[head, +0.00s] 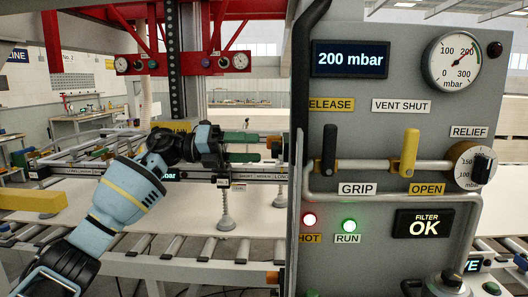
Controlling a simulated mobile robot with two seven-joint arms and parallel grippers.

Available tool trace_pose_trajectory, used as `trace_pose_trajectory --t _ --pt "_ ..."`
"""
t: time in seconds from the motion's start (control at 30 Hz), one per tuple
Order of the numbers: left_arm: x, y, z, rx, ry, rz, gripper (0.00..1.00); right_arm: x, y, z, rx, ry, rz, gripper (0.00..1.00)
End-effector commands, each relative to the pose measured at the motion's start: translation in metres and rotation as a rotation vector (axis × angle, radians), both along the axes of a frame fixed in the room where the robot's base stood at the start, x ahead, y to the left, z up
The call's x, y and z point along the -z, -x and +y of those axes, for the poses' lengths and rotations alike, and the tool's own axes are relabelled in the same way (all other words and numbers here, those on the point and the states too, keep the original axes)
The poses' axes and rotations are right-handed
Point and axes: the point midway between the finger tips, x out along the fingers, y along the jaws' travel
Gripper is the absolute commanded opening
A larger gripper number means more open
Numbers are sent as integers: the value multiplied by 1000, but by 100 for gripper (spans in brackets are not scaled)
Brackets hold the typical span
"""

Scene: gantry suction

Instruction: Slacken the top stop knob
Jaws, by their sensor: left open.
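My left gripper (258,147) reaches in from the left and points right, toward the left edge of the grey control panel (400,95). Its two green fingers are apart, one above the other. Just beyond the fingertips, a small dark and orange knob-like part (275,147) sits by the panel's edge; I cannot tell for sure that it is the top stop knob. It looks level with the gap between the fingers, and I cannot tell whether they touch it. A similar orange part (273,278) shows lower on the same edge. My right gripper is not in view.
The panel carries a black lever (329,150), a yellow lever (409,152), a relief dial (475,166) and a gauge (464,60). A red gantry frame (220,12) stands behind my left arm. A pale sheet (180,210) lies over rollers (150,245) below.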

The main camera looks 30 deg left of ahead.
Motion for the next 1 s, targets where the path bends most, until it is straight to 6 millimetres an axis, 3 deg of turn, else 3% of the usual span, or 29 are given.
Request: trace_pose_trajectory --t 0.3,1.0 --pt "3 18 30 1 -1 4 57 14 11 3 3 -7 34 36" --pt "1 20 32 1 -1 0 57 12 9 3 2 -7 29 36"
